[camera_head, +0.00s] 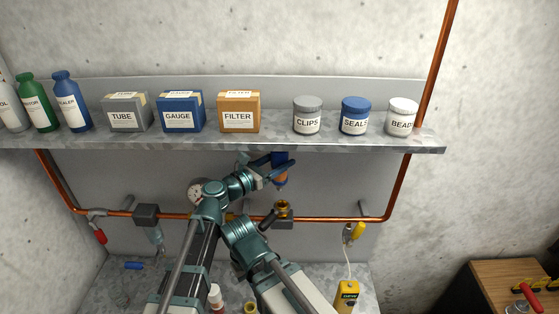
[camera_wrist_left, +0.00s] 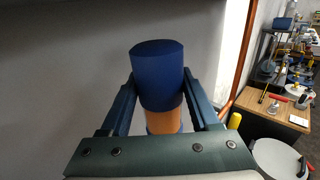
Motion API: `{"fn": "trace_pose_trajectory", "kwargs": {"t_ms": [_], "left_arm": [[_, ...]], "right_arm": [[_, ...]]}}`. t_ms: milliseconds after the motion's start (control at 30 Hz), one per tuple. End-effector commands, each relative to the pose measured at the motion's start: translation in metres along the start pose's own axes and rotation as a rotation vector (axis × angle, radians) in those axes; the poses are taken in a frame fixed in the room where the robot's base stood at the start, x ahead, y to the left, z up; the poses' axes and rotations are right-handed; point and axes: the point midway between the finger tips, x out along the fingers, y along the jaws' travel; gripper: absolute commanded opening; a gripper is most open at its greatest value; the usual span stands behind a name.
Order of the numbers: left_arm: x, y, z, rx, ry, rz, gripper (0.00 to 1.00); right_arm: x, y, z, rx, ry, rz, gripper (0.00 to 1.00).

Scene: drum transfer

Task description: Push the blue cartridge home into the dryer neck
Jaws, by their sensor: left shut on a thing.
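The blue cartridge (camera_head: 280,158) is upright, with an orange lower part, and is held above the pipe under the shelf. My left gripper (camera_head: 272,168) is shut on it from the left. In the left wrist view the cartridge (camera_wrist_left: 158,75) stands between the two fingers of my left gripper (camera_wrist_left: 160,98), its blue top clear above them. The brass dryer neck (camera_head: 283,205) sits on the copper pipe line, below the cartridge. In the head view a gap shows between the cartridge's lower end and the neck. My right gripper does not show.
A grey shelf (camera_head: 300,143) with boxes, bottles and jars runs just above the gripper. The copper pipe (camera_head: 335,219) crosses behind my arm. A pressure gauge (camera_head: 196,190) is left of it. A yellow meter (camera_head: 347,295) stands on the bench at lower right.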

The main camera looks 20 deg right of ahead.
Motion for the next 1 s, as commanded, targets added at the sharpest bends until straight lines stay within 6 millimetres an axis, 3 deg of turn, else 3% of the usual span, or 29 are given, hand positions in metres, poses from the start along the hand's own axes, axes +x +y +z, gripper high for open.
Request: {"fn": "trace_pose_trajectory", "kwargs": {"t_ms": [33, 367, 1000], "left_arm": [[0.007, 0.003, 0.003, -0.008, -0.003, -0.002, 0.00], [0.010, 0.004, -0.006, -0.010, -0.003, -0.003, 0.00], [0.005, 0.002, -0.060, -0.006, -0.002, -0.001, 0.00]], "right_arm": [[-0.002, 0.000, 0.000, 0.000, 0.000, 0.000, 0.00], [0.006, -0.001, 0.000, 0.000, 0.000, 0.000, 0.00], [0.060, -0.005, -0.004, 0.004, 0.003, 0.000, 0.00]]}}
